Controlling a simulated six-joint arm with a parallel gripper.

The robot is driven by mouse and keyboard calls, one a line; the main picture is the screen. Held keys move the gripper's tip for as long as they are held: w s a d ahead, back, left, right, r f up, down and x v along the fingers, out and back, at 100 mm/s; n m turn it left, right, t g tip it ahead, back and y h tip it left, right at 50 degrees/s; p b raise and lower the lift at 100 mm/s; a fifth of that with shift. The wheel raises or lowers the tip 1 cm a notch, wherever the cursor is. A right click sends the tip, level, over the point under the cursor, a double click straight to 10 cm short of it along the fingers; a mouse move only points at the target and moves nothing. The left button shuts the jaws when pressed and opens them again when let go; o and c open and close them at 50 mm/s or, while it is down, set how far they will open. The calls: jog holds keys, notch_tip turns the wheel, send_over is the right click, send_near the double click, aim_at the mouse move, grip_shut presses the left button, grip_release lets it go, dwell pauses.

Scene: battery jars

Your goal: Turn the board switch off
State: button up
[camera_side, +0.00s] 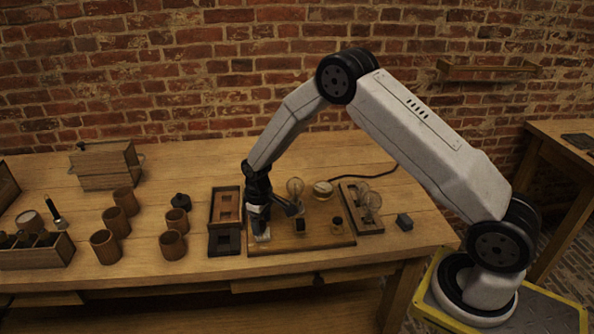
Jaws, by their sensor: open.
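The wooden board (316,241) lies on the bench below my arm. It carries an upright glass bulb (295,187), a small dark block (300,225) and a small dark-topped post (337,225). I cannot tell which fitting is the switch; it may be partly hidden by my gripper. My gripper (262,236) points down over the left end of the board, with its tips low near the surface. It is open, and nothing shows between its fingers. I cannot tell whether it touches a fitting.
Left of the board is a dark tray (225,224) with recesses. Several brown jars (108,247) stand further left. A round dial (322,190) is behind the board.

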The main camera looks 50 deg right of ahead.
aim_at(262, 223)
jog(key=shift+r, duration=0.15)
jog(key=shift+r, duration=3.8)
jog(key=shift+s+a+r, duration=0.1)
jog(key=shift+s+r, duration=0.25)
jog(key=shift+s, duration=0.05)
jog(key=s+a+r+m+t, duration=0.1)
jog(key=s+r, duration=0.2)
jog(key=s, duration=0.7)
jog(key=s+a+r+m+t, duration=0.1)
jog(key=s+r, duration=0.3)
jog(key=s, duration=0.7)
jog(key=shift+a+t, duration=0.15)
jog(key=shift+t, duration=0.15)
